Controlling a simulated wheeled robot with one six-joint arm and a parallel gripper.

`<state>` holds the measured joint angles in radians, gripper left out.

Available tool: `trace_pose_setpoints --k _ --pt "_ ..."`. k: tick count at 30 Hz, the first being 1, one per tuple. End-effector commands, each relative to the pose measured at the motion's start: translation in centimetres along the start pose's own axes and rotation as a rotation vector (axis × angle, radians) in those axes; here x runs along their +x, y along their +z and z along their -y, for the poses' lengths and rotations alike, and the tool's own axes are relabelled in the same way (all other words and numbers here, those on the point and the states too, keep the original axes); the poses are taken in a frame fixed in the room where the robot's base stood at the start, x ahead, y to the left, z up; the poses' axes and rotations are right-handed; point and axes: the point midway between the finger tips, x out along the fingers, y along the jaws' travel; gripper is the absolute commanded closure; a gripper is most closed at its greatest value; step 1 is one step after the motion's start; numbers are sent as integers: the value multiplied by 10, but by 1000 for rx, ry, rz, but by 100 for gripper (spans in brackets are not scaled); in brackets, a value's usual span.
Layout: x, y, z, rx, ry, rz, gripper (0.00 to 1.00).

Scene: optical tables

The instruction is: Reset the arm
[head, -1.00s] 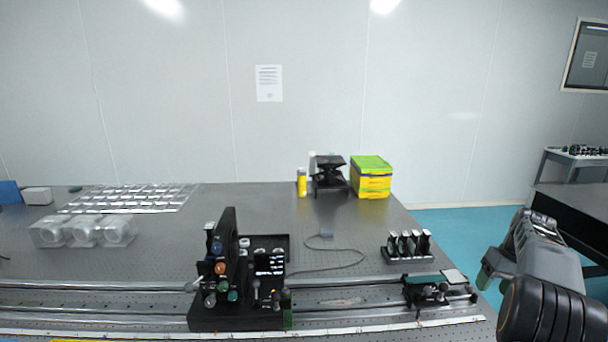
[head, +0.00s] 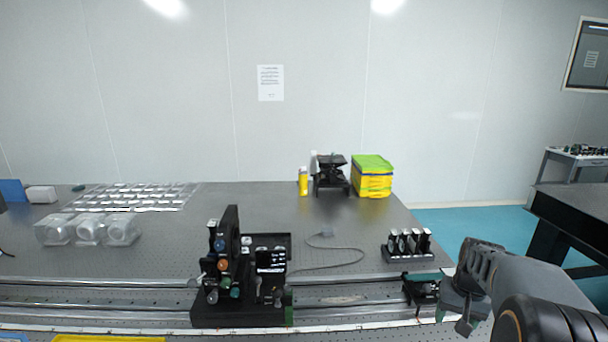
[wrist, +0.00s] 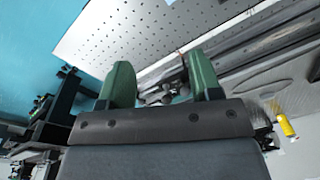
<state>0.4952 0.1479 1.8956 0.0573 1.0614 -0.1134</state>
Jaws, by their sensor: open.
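My gripper (head: 458,318) is at the lower right of the head view, by the right end of the optical table (head: 300,215). In the wrist view my gripper (wrist: 160,85) shows two green fingers spread apart with nothing held between them. Behind the fingers lie the rails and a small dark mount (wrist: 168,90) on the table. In the head view my arm partly hides the dark rail carriage (head: 420,288) at the right end of the rails.
A black optics assembly (head: 240,280) stands on the rails. A holder with several lenses (head: 408,246) sits near the right edge. A yellow-green box (head: 372,178) and black stage (head: 331,174) stand at the back. Clear plastic containers (head: 88,230) are at left. Another table (head: 575,215) is at right.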

Motion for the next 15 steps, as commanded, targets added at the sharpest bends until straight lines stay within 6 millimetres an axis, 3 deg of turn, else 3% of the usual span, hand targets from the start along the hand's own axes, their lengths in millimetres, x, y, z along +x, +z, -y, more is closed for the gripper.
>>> trace_pose_setpoints --k 1,6,12,15 --pt "-6 24 22 -31 9 -29 42" --pt "-11 96 69 -135 20 -116 42" --pt "-14 156 99 -284 7 -197 42" --pt "-20 172 109 -340 -7 -235 42"
